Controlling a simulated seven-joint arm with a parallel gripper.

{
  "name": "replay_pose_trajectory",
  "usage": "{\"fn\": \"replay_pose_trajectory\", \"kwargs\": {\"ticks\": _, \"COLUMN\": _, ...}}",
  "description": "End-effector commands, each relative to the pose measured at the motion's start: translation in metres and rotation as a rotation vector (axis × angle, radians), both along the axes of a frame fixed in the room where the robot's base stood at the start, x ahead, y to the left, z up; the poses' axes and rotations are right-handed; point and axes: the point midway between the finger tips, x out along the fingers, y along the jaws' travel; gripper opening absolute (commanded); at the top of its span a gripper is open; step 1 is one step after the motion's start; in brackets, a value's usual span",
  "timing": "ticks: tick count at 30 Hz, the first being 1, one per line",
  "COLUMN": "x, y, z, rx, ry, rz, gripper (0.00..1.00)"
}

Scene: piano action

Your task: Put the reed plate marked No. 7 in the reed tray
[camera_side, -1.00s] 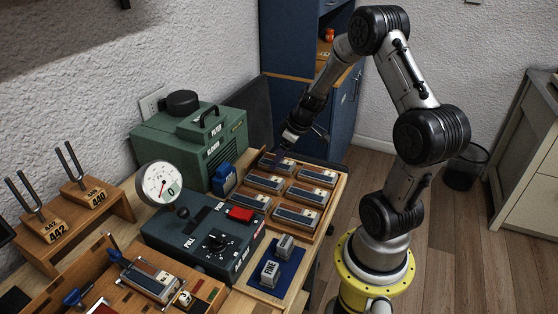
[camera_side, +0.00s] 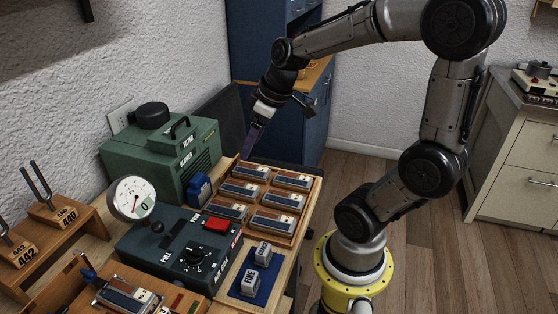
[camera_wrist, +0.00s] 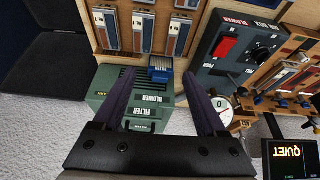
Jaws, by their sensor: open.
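The wooden reed tray (camera_side: 307,211) sits on the bench and holds several reed plates, such as one reed plate (camera_side: 272,222) at its near end. Another reed plate (camera_side: 130,299) lies on a wooden stand at front left. No number is readable on any plate, so I cannot tell which is No. 7. My gripper (camera_side: 248,155) is above the tray's far left corner, fingers pointing down. In the wrist view my gripper (camera_wrist: 158,76) is open, with nothing between its fingers; the reed tray (camera_wrist: 102,52) shows beyond them, at the top.
A green blower box (camera_side: 160,152) stands left of the tray, with a small blue block (camera_side: 200,190) beside it. A dark control box (camera_side: 180,250) with a red switch and a dial gauge (camera_side: 131,199) is nearer. Two small weights sit on a blue mat (camera_side: 270,293).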

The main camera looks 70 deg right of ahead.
Motion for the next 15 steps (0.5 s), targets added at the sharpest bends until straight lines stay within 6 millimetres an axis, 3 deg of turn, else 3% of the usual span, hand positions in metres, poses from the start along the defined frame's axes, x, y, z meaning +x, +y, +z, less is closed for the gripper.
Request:
{"fn": "replay_pose_trajectory", "kwargs": {"ticks": 1, "x": -0.013, "y": 0.028, "z": 0.012, "rx": -0.008, "ry": -0.014, "rz": 0.021, "gripper": 0.74}}
{"fn": "replay_pose_trajectory", "kwargs": {"ticks": 6, "x": -0.062, "y": 0.079, "z": 0.028, "rx": -0.008, "ry": -0.051, "rz": 0.008, "gripper": 0.74}}
{"fn": "replay_pose_trajectory", "kwargs": {"ticks": 10, "x": -0.088, "y": 0.093, "z": 0.029, "rx": 0.000, "ry": -0.080, "rz": -0.010, "gripper": 0.74}}
{"fn": "replay_pose_trajectory", "kwargs": {"ticks": 15, "x": -0.102, "y": 0.098, "z": 0.028, "rx": 0.007, "ry": -0.096, "rz": -0.028, "gripper": 0.74}}
